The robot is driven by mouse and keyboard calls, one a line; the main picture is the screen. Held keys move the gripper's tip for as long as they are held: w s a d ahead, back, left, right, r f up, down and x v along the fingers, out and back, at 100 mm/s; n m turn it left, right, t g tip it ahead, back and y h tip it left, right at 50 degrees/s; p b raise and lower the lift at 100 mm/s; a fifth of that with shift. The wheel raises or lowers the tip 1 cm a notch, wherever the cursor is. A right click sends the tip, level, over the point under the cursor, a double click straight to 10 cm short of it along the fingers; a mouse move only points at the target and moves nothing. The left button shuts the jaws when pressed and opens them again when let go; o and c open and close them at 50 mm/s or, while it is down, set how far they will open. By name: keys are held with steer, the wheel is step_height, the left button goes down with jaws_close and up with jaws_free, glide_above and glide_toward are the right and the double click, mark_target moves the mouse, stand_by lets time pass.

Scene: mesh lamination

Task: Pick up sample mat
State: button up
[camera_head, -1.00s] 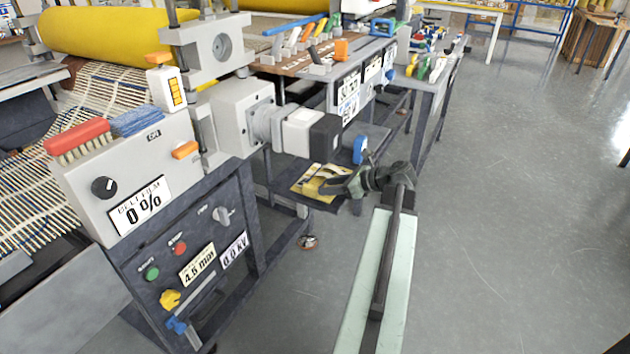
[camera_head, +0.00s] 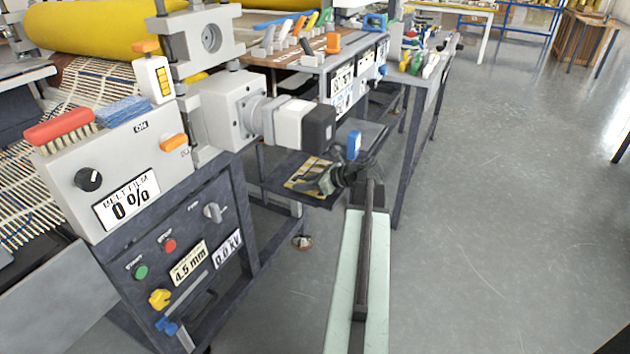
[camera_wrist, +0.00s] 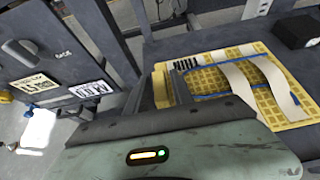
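The sample mat appears to be the yellow, grid-patterned sheet (camera_head: 300,181) on the low dark shelf under the machine. In the wrist view the yellow mat (camera_wrist: 284,106) lies flat, with blue strips and pale curved bands across it. My gripper (camera_head: 330,179) is low over the mat's right side in the head view and hides part of it. In the wrist view my gripper's body covers the mat's near side.
The dark shelf (camera_head: 275,182) has a black box (camera_wrist: 297,30) near the mat in the wrist view. A grey motor with a black end (camera_head: 318,128) juts out above the shelf. The control cabinet (camera_head: 215,290) stands at left. Open grey floor (camera_head: 500,220) lies at right.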

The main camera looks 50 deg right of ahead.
jaws_close()
stand_by(1.2)
